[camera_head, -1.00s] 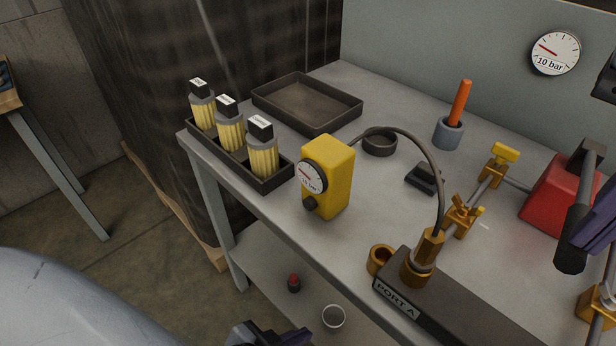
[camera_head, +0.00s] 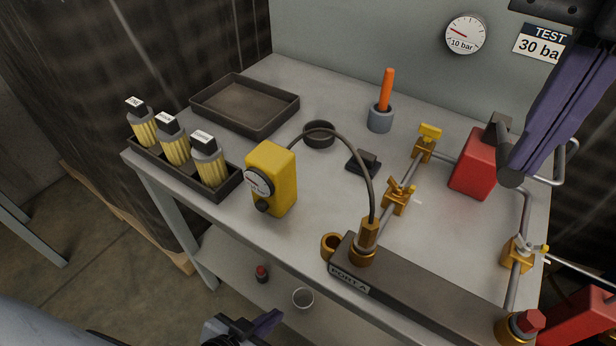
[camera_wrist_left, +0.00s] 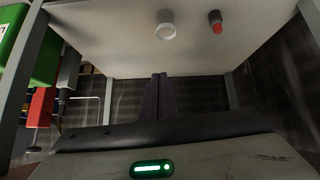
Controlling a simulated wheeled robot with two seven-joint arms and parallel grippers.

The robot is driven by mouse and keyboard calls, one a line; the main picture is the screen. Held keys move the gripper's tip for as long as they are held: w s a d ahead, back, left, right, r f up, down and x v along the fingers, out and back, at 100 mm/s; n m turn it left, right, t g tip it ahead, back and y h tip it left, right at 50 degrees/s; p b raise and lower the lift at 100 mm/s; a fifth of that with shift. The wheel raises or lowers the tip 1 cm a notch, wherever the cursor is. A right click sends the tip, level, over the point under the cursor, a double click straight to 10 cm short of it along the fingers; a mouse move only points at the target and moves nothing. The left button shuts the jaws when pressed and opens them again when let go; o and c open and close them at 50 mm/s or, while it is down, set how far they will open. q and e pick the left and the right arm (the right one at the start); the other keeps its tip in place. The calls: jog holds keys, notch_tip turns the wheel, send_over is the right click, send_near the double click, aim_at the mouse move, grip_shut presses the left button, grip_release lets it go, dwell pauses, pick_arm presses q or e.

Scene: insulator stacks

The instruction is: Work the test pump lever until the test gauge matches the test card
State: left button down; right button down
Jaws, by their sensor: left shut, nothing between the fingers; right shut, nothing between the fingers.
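The test gauge (camera_head: 466,35) is a round white dial marked 10 bar on the back panel; its red needle points to the upper left. The test card (camera_head: 541,43) beside it reads TEST and 30 ba, its right end hidden by my right arm. The red test pump (camera_head: 474,165) stands at the table's right, with its dark lever (camera_head: 508,160) angled down toward the front. My right gripper (camera_head: 530,165) is shut, its purple fingers beside the lever; contact is unclear. My left gripper (camera_head: 272,322) is shut and empty below the table's front edge; it shows in the left wrist view (camera_wrist_left: 160,85).
A yellow gauge box (camera_head: 272,178) is hosed to the PORT A block (camera_head: 400,290). Brass valves and pipes lie left of the pump. A rack (camera_head: 215,190) of yellow cartridges, an empty tray (camera_head: 240,125) and a cup with an orange handle (camera_head: 380,118) stand further left.

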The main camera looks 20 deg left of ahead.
jog(key=shift+r+p, duration=1.15)
jog(key=shift+r, duration=0.7)
